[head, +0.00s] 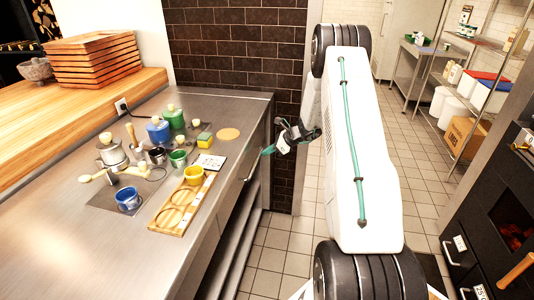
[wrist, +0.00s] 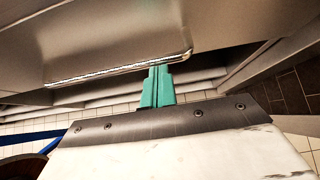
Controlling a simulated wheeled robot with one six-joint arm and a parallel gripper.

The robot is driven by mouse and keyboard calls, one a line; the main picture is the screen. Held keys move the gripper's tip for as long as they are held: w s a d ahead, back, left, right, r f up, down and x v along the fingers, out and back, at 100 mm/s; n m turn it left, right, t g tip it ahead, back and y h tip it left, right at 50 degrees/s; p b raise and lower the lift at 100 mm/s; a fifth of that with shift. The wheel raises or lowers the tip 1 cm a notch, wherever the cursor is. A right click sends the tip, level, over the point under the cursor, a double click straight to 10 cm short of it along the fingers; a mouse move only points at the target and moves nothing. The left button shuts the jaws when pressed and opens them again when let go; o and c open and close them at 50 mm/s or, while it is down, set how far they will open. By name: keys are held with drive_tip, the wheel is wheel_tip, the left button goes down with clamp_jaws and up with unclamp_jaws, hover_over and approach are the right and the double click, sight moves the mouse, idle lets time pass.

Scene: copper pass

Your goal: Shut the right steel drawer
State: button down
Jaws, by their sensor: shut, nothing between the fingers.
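The steel drawer front (wrist: 115,40) fills the upper part of the wrist view, with a long bright bar handle (wrist: 110,73) along its lower edge. How far the drawer stands out is hard to tell. My gripper (wrist: 157,70) is shut and empty, its green fingertips at the right part of the handle, touching it or very close. In the head view my gripper (head: 266,152) is at the right front side of the steel counter, near a short handle (head: 250,169).
The steel counter (head: 70,250) holds cups, pots and a wooden tray (head: 165,222) near its front edge. Open shelves (head: 232,240) lie below. A dark oven (head: 500,215) stands at the right, and a tiled floor aisle (head: 270,255) lies between.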

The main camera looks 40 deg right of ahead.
drive_tip(key=s+d+f+v, duration=0.1)
drive_tip(key=f+v, duration=0.1)
drive_tip(key=v, duration=1)
drive_tip(key=shift+s+d, duration=0.25)
drive_tip(key=shift+s, duration=0.2)
drive_tip(key=s+a+r+n+g+h, duration=0.2)
drive_tip(key=s+a+r+n, duration=0.6)
drive_tip(key=s+a, duration=0.3)
drive_tip(key=s+a+r+n+g+h, duration=0.2)
drive_tip(key=s+a+r+n, duration=0.7)
drive_tip(key=a, duration=0.6)
drive_tip(key=s+a+r+n+g+h, duration=0.2)
drive_tip(key=s+a+r+n, duration=0.6)
drive_tip(key=s+a+n, duration=0.3)
drive_tip(key=shift+s+a+r+g, duration=0.2)
drive_tip(key=shift+s+a+g, duration=0.1)
drive_tip(key=shift+s+a, duration=0.8)
